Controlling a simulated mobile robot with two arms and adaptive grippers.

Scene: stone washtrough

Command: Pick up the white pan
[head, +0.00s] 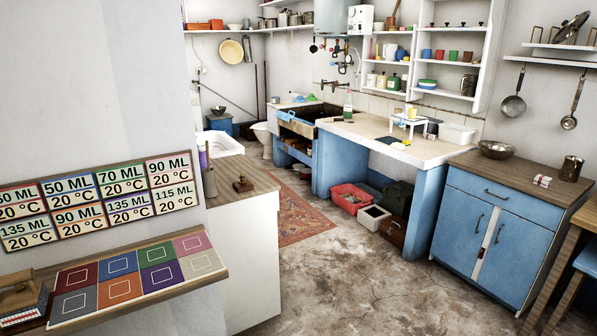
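No gripper of mine shows in the head view. I cannot tell for sure which thing is the white pan. A round cream pan (231,52) hangs on the back wall at the upper left, below a shelf. A white rectangular tub (457,134) stands on the stone counter at the right, near the wall. A white basin or tray (222,144) sits at the far end of the left counter, partly hidden by the wall.
A blue cabinet (497,232) bears a metal bowl (496,150) and a dark metal mug (571,168). A red crate (350,198) and boxes stand on the floor under the stone counter (415,149). The concrete floor (350,275) in the middle is clear.

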